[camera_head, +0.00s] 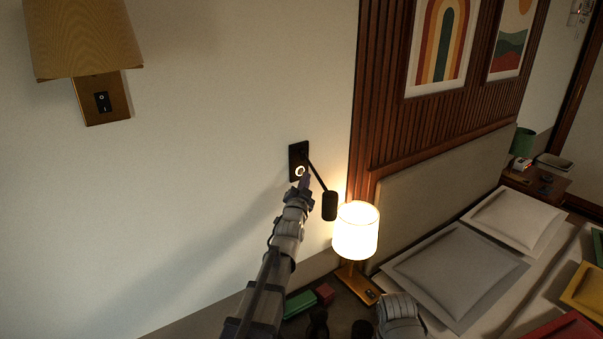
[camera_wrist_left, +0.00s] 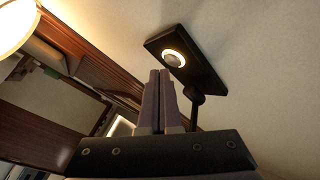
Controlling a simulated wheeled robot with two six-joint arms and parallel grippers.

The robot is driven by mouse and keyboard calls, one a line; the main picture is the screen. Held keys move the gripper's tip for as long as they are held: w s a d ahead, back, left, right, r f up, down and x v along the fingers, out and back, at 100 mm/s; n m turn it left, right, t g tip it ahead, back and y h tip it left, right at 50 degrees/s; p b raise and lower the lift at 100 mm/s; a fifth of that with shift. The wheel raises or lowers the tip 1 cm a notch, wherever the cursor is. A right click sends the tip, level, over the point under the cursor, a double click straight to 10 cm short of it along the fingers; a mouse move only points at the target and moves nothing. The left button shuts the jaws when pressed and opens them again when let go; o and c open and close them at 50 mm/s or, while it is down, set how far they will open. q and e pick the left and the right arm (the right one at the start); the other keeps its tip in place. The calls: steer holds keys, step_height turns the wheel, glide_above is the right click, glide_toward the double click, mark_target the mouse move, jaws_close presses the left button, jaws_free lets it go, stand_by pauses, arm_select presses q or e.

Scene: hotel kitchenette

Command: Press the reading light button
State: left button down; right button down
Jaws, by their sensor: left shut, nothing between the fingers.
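The reading light's black wall plate (camera_head: 293,151) is on the pale wall. Its round button (camera_head: 299,171) has a glowing ring and sits low on the plate. A thin arm leads from the plate to a dark lamp head (camera_head: 329,206). My left gripper (camera_head: 306,181) is shut and empty, its tips close to the button, just below and right of it. In the left wrist view the shut fingertips (camera_wrist_left: 160,76) are just below the lit button (camera_wrist_left: 173,58); I cannot tell whether they touch the plate. A grey ribbed part, probably my right arm, shows at the bottom; its fingers cannot be made out.
A lit table lamp (camera_head: 356,232) stands on a nightstand right of my left gripper, near green and red boxes (camera_head: 300,304). A wall sconce (camera_head: 84,40) with its own switch (camera_head: 102,101) is upper left. The bed with pillows (camera_head: 455,268) is right.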

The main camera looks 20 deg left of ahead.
arm_select(q)
steer(key=s+d, duration=0.3)
steer(key=d, duration=0.1)
steer(key=shift+s+d, duration=0.35)
steer(key=shift+d, duration=0.05)
